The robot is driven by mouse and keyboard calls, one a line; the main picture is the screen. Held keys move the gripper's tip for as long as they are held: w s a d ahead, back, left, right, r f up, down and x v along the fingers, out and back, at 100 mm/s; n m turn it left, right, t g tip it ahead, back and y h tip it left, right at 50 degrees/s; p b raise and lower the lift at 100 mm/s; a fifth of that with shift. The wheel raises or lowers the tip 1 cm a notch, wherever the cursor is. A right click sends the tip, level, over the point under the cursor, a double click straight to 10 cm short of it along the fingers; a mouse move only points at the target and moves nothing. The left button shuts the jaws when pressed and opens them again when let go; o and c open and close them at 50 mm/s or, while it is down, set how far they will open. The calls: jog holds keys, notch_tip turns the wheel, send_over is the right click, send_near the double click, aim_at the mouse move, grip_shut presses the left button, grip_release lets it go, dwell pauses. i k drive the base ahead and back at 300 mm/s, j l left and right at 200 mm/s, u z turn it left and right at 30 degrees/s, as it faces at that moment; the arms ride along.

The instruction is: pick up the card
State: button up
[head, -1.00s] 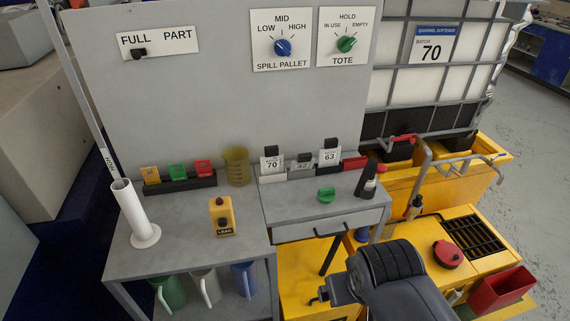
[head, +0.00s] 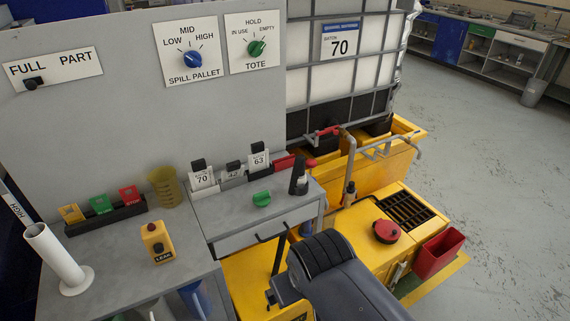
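Several cards stand in view, and I cannot tell which one the task means. White cards marked 70 (head: 202,178) and 63 (head: 259,160) stand in holders with black clips at the back of the grey side desk. A smaller grey card (head: 233,172), seemingly marked 42, stands between them. Yellow (head: 70,213), green (head: 99,203) and red (head: 129,194) cards stand in a black rack on the left bench. My dark arm shows at the bottom, in front of the yellow pallet, apart from all the cards. My gripper's fingers do not show.
A yellow LEAK box (head: 157,243), amber beaker (head: 163,186) and white tube (head: 54,260) stand on the left bench (head: 110,275). A green knob (head: 262,199) and black bottle (head: 298,176) are on the desk. Pipes rise over the yellow pallet (head: 372,180).

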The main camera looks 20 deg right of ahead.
aim_at(201, 177)
jog(key=i+z, duration=0.15)
jog(key=z, duration=0.25)
jog(key=i+j+z, duration=0.15)
jog(key=z, duration=0.25)
jog(key=i+j+z, duration=0.1)
jog(key=z, duration=0.3)
jog(key=j, duration=0.1)
